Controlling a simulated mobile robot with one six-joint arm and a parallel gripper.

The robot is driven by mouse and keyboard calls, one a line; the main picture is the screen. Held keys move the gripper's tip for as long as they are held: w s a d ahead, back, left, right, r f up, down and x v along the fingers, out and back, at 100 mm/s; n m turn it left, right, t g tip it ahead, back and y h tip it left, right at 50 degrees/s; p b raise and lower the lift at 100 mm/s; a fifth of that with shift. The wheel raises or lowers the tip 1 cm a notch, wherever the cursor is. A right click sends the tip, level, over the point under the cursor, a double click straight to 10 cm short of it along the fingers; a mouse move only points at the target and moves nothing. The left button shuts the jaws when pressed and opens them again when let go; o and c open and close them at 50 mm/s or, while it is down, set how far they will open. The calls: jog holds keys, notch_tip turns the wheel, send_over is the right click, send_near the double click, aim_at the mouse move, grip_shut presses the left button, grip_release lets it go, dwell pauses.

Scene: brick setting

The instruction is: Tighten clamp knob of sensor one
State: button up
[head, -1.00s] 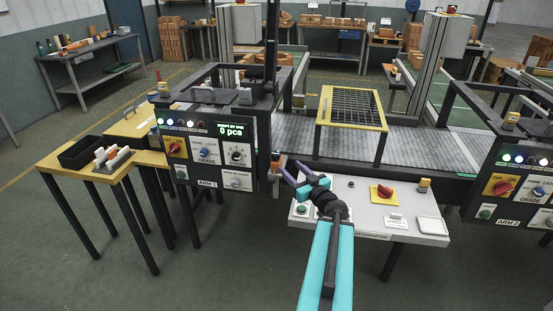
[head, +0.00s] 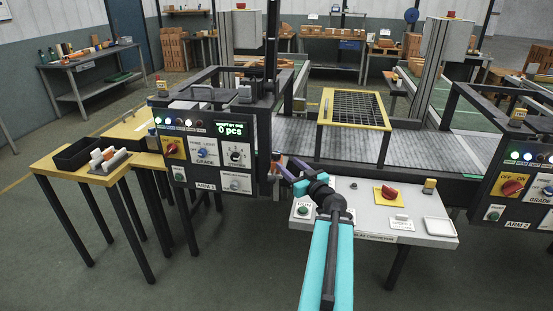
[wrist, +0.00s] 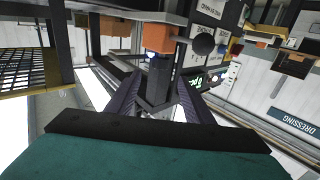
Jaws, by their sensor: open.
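A small orange block (wrist: 155,38) sits on a dark upright bracket (wrist: 155,82) in the wrist view, with a small blue spot under it. It looks like a sensor on its mount. A dark round knob-like piece (wrist: 204,44) is just right of it; I cannot tell whether this is the clamp knob. In the head view a small orange part (head: 276,157) shows at the right edge of the ARM 1 panel (head: 207,160). My gripper (head: 288,168) is open beside that part. In the wrist view its dark fingers (wrist: 158,98) lie on either side of the bracket; contact cannot be told.
A grey console (head: 345,222) with a red knob (head: 388,193) lies below and right of my gripper. The conveyor (head: 300,143) runs behind, under a yellow-framed grate (head: 325,115). A yellow table (head: 60,160) stands left. Open floor is in front.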

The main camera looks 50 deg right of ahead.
aim_at(279, 156)
jog(key=shift+b+x, duration=0.8)
jog(key=shift+b, duration=1.3)
jog(key=shift+p+x, duration=1.15)
jog(key=shift+x, duration=3.1)
jog(key=c, duration=1)
